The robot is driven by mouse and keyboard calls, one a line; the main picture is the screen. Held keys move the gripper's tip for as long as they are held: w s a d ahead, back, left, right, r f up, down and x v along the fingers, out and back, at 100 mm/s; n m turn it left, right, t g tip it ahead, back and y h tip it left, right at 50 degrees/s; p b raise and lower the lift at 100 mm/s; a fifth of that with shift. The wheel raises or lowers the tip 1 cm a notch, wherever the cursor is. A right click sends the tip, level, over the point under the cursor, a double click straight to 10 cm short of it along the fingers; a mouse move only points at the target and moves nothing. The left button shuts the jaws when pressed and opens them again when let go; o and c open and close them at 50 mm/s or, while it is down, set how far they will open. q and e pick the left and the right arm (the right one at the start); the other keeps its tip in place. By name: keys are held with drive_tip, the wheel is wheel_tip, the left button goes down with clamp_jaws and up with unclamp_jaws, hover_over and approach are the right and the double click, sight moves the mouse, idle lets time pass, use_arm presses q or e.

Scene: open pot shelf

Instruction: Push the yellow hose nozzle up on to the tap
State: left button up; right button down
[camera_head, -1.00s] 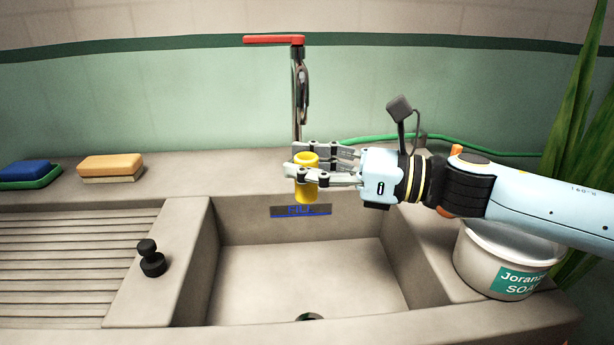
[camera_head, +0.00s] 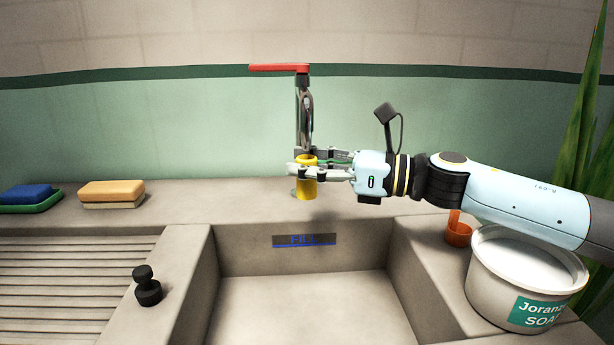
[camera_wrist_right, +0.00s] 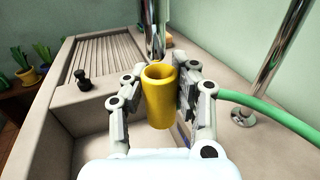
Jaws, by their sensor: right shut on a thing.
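The yellow hose nozzle (camera_head: 307,188) is a short upright tube with an open top. My right gripper (camera_head: 305,170) is shut on it and holds it in the air by the back of the sink. The nozzle also shows in the right wrist view (camera_wrist_right: 159,98), between the two fingers (camera_wrist_right: 155,97). The tap (camera_head: 304,112) is a metal column and curved spout with a red lever on top. In the head view the nozzle's top is just below the spout. In the wrist view a metal pipe end (camera_wrist_right: 155,45) shows behind the nozzle's mouth. My left gripper is out of view.
The sink basin (camera_head: 305,305) lies below. A green hose (camera_wrist_right: 265,108) runs behind the gripper. A white soap tub (camera_head: 500,282) and an orange cup (camera_head: 458,232) stand at right. A black stopper (camera_head: 146,287) and sponges (camera_head: 112,192) are at left.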

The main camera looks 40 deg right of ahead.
sight(305, 139)
drive_tip(key=shift+r+p, duration=1.1)
drive_tip(key=shift+r, duration=0.65)
drive_tip(key=shift+r, duration=0.45)
drive_tip(key=c, duration=1)
unclamp_jaws()
drive_tip(key=shift+s+f, duration=0.1)
